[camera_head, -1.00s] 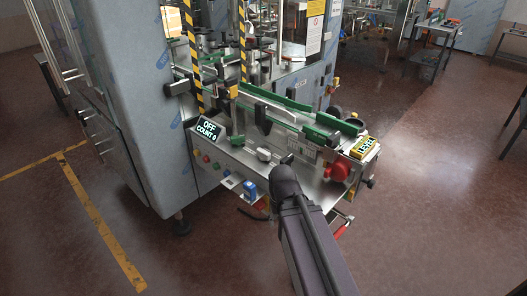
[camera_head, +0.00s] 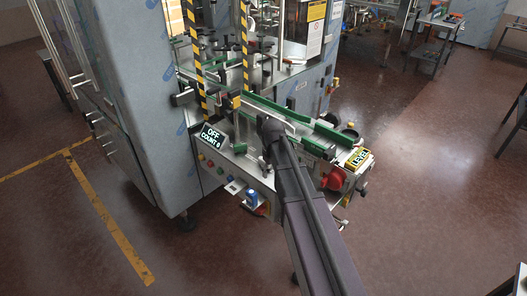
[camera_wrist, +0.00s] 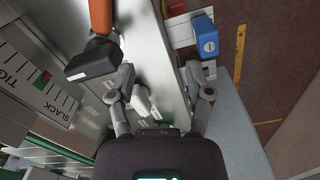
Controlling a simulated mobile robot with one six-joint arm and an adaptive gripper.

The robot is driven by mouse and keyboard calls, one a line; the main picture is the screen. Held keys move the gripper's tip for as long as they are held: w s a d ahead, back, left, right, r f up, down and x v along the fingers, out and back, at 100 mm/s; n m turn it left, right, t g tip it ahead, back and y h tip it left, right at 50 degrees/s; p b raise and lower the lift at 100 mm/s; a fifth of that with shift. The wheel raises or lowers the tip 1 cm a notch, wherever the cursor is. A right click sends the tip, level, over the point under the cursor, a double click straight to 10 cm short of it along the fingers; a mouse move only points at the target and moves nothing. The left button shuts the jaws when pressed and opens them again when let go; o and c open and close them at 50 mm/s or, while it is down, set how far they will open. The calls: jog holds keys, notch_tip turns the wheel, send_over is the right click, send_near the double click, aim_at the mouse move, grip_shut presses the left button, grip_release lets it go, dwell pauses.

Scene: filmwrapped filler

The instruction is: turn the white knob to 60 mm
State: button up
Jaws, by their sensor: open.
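A whitish knob (camera_wrist: 141,100) shows in the wrist view between my two fingers, nearer the left one, on a metal panel. My gripper (camera_wrist: 160,72) is open with its fingers spread apart, and I cannot tell whether either touches the knob. In the head view a small pale part of the knob (camera_head: 262,163) shows beside my arm. My arm reaches over the machine's front there and hides my fingertips. No millimetre reading can be made out.
A black knob (camera_wrist: 92,62) is close by my left finger. A blue part (camera_wrist: 205,38) lies beyond my right finger. A TIGHT/SLACK scale (camera_wrist: 38,82) is at left. The display (camera_head: 212,137) reads OFF, COUNT 0. A red part (camera_head: 333,179) is right of my arm.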

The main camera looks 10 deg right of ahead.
jog(key=w+r+n+p, duration=0.3)
jog(key=w+r+p, duration=0.3)
jog(key=w, duration=0.6)
notch_tip(320, 180, up, 2)
jog(key=shift+w+r+p, duration=0.1)
jog(key=shift+w+p, duration=0.15)
jog(key=shift+p, duration=0.1)
notch_tip(320, 180, down, 14)
jog(key=b, duration=1.3)
jog(key=shift+r+b, duration=0.1)
jog(key=shift+b, duration=0.3)
grip_shut()
jog(key=shift+a, duration=0.25)
jog(key=shift+d, duration=0.1)
